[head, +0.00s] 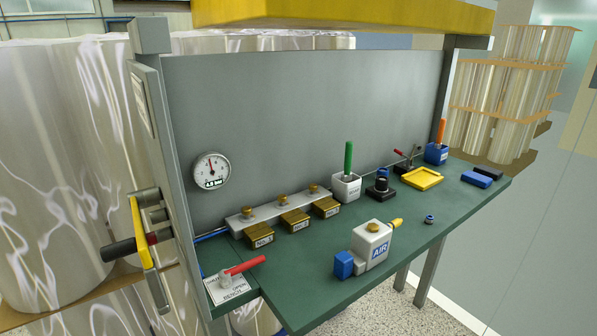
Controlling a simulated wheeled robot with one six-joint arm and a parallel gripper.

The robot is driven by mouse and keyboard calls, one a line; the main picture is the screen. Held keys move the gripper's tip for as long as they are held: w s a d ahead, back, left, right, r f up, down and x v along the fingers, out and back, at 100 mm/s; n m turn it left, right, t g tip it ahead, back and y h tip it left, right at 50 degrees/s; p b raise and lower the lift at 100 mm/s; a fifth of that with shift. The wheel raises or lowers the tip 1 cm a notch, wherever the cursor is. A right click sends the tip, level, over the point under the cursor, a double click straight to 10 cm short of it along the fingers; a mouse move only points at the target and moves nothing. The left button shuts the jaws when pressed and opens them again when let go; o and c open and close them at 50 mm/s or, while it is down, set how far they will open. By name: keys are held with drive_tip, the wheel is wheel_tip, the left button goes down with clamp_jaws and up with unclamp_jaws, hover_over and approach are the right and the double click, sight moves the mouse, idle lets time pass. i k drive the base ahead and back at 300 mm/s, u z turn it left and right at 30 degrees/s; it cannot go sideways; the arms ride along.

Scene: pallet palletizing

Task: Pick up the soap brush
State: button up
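A green handle (348,159) stands upright in a small white cup (345,188) near the middle of the green workbench (420,243). The dark lettering on the cup is too small to read surely; the handle looks like that of the soap brush. Its lower end is hidden inside the cup. An orange handle (440,131) stands in a blue cup (436,154) at the far right end of the bench. My gripper is not in view.
A white AIR unit (372,246) with a blue block stands in front of the white cup. A yellow shelf (345,14) overhangs the bench.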

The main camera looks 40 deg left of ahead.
sight(346, 177)
drive_tip(key=u, duration=1.1)
drive_tip(key=i, duration=0.7)
drive_tip(key=z, duration=0.1)
